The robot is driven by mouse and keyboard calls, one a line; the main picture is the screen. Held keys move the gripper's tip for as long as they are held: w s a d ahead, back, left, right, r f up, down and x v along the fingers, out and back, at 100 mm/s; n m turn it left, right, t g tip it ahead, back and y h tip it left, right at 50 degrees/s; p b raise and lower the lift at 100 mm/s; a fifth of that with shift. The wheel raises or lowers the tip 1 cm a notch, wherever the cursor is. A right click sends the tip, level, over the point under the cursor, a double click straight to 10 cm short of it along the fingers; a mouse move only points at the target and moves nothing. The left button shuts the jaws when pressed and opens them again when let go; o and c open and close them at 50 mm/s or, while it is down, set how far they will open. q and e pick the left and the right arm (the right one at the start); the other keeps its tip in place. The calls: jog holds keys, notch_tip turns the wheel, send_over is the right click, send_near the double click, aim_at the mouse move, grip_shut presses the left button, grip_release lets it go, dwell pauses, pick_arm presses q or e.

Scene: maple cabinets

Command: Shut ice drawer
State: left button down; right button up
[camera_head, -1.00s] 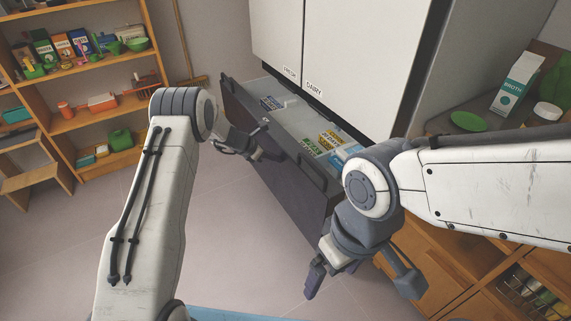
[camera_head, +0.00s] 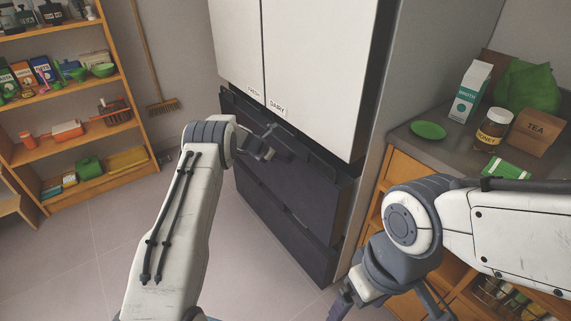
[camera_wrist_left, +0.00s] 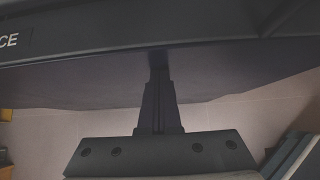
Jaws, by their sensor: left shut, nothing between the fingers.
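The dark ice drawer (camera_head: 300,185) is under the white fridge doors. Its front sits close to the fridge body and its inside no longer shows; I cannot tell whether a small gap is left. In the left wrist view the drawer front (camera_wrist_left: 80,85) fills the upper part, with a label ending in "CE" at the left. My left gripper (camera_head: 270,143) is shut and empty at the drawer's front. In the wrist view its fingertips (camera_wrist_left: 158,58) are at the dark front, seemingly touching it. My right gripper (camera_head: 390,306) is open and empty at the bottom edge, partly cut off.
Another dark drawer front (camera_head: 277,220) is below. White fridge doors (camera_head: 318,70) labelled FRESH and DAIRY stand above. A counter (camera_head: 430,150) with a broth carton (camera_head: 470,92) and a honey jar (camera_head: 493,130) is at right. Shelves (camera_head: 75,135) stand at left.

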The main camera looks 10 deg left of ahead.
pick_arm(q)
jog(key=shift+w+d, duration=0.35)
jog(key=shift+w, duration=0.1)
